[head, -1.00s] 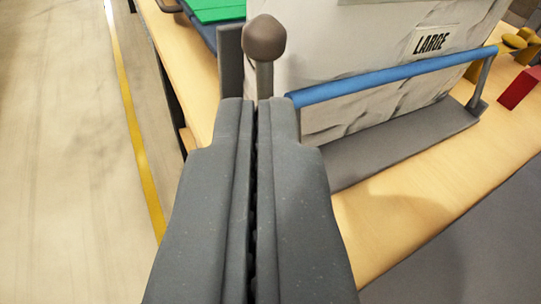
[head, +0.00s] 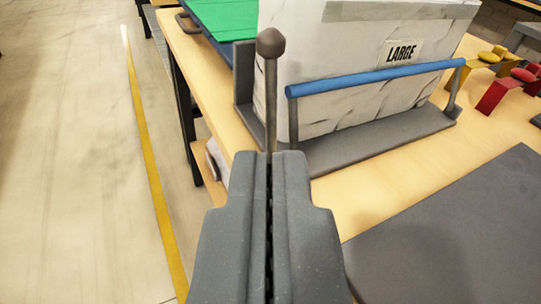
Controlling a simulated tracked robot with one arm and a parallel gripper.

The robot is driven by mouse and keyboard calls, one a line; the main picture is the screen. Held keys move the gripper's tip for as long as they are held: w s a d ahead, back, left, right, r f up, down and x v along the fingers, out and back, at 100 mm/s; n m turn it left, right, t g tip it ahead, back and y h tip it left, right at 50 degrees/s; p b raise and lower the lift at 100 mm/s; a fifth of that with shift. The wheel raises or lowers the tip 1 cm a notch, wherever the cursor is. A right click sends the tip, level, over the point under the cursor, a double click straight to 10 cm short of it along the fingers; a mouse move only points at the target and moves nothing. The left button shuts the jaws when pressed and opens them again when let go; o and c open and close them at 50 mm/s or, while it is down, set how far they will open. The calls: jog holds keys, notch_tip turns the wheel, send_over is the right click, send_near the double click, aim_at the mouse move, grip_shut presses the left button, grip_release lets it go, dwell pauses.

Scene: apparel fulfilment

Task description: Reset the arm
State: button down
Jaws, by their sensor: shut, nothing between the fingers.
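My gripper (head: 270,156) is in the lower middle of the head view, its two grey fingers pressed together with nothing between them. Just beyond the fingertips, in line with them in the picture, stands a thin brown post with a round knob (head: 270,43). I cannot tell how far the fingertips are from the post. Behind it a white crinkled package with a "LARGE" label (head: 401,51) stands upright in a grey rack (head: 385,138) with a blue bar (head: 375,78) across its front.
The rack is on a wooden table (head: 385,188). A dark grey mat (head: 460,230) lies at the lower right. A green-topped tray (head: 222,18) is at the back left. Red (head: 497,97) and yellow (head: 482,60) stands are at the right. Open floor with a yellow line (head: 152,190) lies left.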

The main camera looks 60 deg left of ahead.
jog(key=w+d+r+m+t+h, duration=0.1)
jog(key=w+d+r+t+h, duration=0.4)
jog(key=w+r, duration=0.55)
jog(key=d+r+m+t+h, duration=0.25)
jog(key=d+r, duration=0.35)
jog(key=r, duration=0.4)
jog(key=d+r+m+t+h, duration=0.25)
jog(key=d+r, duration=0.35)
jog(key=r, duration=0.5)
jog(key=s+d+r+m+h, duration=0.5)
jog(key=s+d+r, duration=0.15)
jog(key=r, duration=0.45)
jog(key=s+r+m+g, duration=0.1)
jog(key=s+r+m, duration=0.1)
jog(key=s+r, duration=0.5)
jog(key=s, duration=0.6)
jog(key=shift+s+d+r+m+g+y, duration=0.2)
jog(key=shift+s+d+m+g+y, duration=0.1)
jog(key=shift+d+g+y, duration=0.1)
